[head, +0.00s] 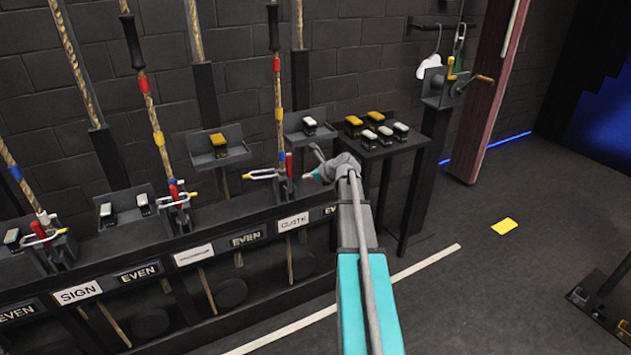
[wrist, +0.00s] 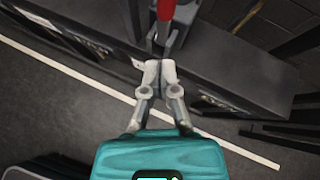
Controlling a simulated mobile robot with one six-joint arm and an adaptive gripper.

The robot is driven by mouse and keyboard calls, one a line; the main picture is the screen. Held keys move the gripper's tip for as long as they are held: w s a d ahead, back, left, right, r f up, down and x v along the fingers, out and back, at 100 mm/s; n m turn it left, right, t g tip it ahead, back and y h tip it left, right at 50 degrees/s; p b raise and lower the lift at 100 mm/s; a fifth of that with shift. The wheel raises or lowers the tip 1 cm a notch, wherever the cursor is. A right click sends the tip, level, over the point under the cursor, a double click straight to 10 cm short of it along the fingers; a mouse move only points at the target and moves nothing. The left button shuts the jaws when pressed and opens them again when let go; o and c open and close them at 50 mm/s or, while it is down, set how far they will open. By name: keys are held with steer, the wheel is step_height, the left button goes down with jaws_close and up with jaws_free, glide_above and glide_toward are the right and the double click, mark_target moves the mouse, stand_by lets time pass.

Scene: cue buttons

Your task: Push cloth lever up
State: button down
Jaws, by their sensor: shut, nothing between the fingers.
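The cloth lever (head: 289,165) has a red handle and stands roughly upright on the rail, above the sign reading CLOTH (head: 293,222). A rope with yellow and blue bands rises beside it, and a pale loop with a yellow end sticks out to its left. My gripper (head: 307,176) is just right of the lever in the head view, its tips hard to make out. In the wrist view my gripper (wrist: 160,68) has its fingers together and empty. The red lever (wrist: 166,10) shows beyond the fingertips, at the top edge; whether they touch its base is unclear.
Other red levers, such as one (head: 174,191), stand along the rail to the left with ropes. A small black table (head: 385,148) with several yellow and white blocks stands right of my gripper.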

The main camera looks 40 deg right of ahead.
mark_target(290, 169)
steer(key=shift+w+a+r+p, duration=0.15)
steer(key=shift+w+a, duration=0.05)
steer(key=shift+w, duration=0.35)
steer(key=shift+w+a+r+p, duration=0.1)
steer(key=shift+w+a+r, duration=0.15)
steer(key=shift+w, duration=0.35)
steer(key=shift+w+a+r+p, duration=0.1)
steer(key=shift+w+a+p, duration=0.1)
steer(key=shift+w, duration=0.35)
steer(key=shift+w+d+r+g+p, duration=0.15)
steer(key=shift+w+r+g+p, duration=0.35)
steer(key=shift+w+p, duration=0.9)
steer(key=shift+w, duration=0.2)
steer(key=shift+s, duration=0.15)
